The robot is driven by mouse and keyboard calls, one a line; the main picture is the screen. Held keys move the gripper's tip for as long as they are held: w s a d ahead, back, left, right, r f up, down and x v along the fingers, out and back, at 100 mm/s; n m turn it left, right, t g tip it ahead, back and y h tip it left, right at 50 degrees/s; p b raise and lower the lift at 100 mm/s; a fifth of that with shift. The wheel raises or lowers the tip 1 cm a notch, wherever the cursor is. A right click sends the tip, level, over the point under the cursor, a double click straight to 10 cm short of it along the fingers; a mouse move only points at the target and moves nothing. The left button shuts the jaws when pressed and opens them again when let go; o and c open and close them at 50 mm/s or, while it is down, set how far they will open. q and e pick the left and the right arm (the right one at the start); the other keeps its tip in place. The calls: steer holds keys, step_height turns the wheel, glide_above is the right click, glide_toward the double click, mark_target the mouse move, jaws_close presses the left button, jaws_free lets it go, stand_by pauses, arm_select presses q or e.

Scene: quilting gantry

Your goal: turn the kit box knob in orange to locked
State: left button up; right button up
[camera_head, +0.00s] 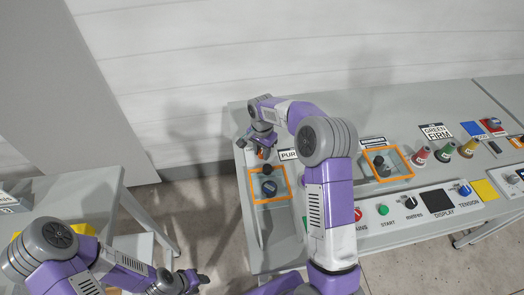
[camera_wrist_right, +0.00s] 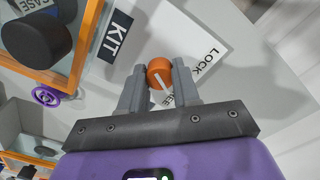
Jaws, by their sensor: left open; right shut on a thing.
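The orange knob (camera_wrist_right: 159,72) sits on a white plate with a LOCK label (camera_wrist_right: 209,57) and a partly hidden label ending in "EE". A dark KIT label (camera_wrist_right: 115,36) is beside it. My right gripper (camera_wrist_right: 160,80) is shut on the knob, one finger on each side. The white mark on the knob shows, but I cannot tell exactly which label it points to. In the head view my right gripper (camera_head: 263,146) is at the table's far left corner and hides most of the knob. My left gripper (camera_head: 192,282) is open and empty, low at the left.
An orange-framed tray (camera_head: 252,193) with dark items lies just in front of the right gripper. A second orange frame (camera_head: 368,165), thread spools (camera_head: 445,153) and a control panel with buttons are further right. A gap of floor separates the left table (camera_head: 85,195).

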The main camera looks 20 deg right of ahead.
steer(key=shift+r+n, duration=0.1)
steer(key=shift+n, duration=0.2)
steer(key=shift+n+p, duration=0.75)
steer(key=shift+n, duration=0.25)
steer(key=n+p, duration=0.1)
steer(key=n, duration=0.1)
steer(key=shift+n, duration=0.4)
steer(key=n+p, duration=0.1)
steer(key=n, duration=0.2)
steer(key=shift+n+p, duration=0.5)
steer(key=shift+n, duration=1.2)
steer(key=o, duration=1.1)
steer(key=shift+c, duration=0.2)
